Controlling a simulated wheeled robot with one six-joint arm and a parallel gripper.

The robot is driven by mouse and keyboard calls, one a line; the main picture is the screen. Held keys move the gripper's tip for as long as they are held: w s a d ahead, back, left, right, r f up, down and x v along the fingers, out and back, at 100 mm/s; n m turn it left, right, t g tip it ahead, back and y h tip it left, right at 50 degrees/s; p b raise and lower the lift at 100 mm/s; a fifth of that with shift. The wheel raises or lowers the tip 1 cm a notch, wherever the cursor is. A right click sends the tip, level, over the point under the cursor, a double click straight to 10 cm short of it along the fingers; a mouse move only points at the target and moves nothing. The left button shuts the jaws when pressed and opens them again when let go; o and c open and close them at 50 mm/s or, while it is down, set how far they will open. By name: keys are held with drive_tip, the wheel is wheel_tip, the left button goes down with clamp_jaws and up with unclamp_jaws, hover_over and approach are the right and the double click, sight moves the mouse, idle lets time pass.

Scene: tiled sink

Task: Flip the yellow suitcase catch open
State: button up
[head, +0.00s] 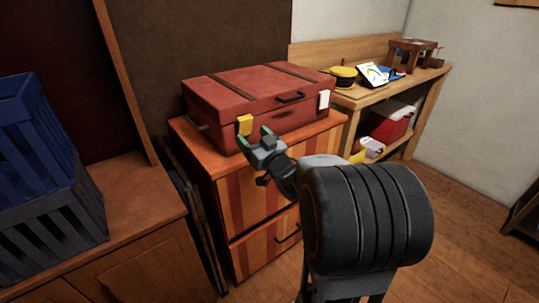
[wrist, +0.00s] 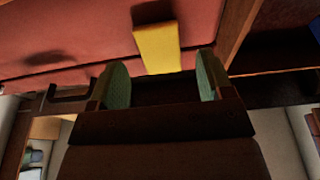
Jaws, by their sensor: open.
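A red suitcase (head: 255,92) with dark straps and a dark handle lies closed on a striped wooden cabinet (head: 262,192). The yellow catch (head: 245,125) is on its front, near the left end. A white catch (head: 324,99) is near the right end. My gripper (head: 254,138) is in front of the suitcase, just below and right of the yellow catch in the head view. In the wrist view, the yellow catch (wrist: 157,47) shows just beyond the gap between the green fingertips (wrist: 160,82). The gripper is open and empty, apart from the catch.
Blue and dark grey crates (head: 40,165) stand on a wooden cabinet at the left. A wooden workbench (head: 372,92) at the right holds a yellow cap (head: 343,76) and other small items. Wooden floor lies open at the right.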

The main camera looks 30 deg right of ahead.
drive_tip(key=b+v, duration=0.7)
drive_tip(key=v, duration=0.4)
drive_tip(key=shift+s, duration=0.15)
